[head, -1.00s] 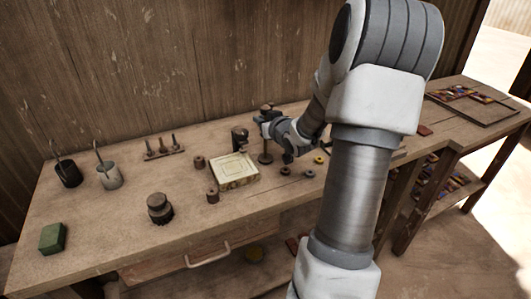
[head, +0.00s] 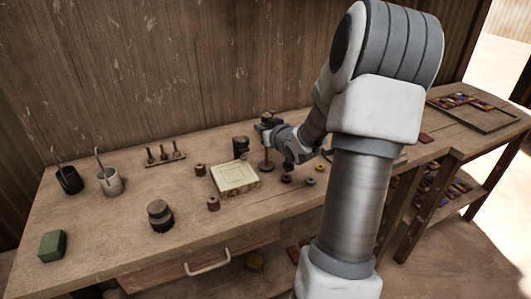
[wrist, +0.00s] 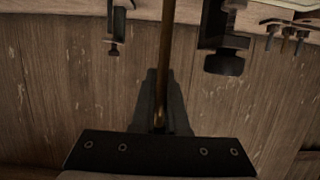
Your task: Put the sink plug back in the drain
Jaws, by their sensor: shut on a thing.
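I see no sink, drain or sink plug that I can make out.
The workbench (head: 110,230) carries spools (head: 213,203), a dark stacked weight (head: 160,215), two cups (head: 111,182), a green block (head: 52,245) and a rack of pegs (head: 165,158). Dark clamps (wrist: 223,62) show near the bench edge. The wooden wall (head: 150,70) stands behind.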

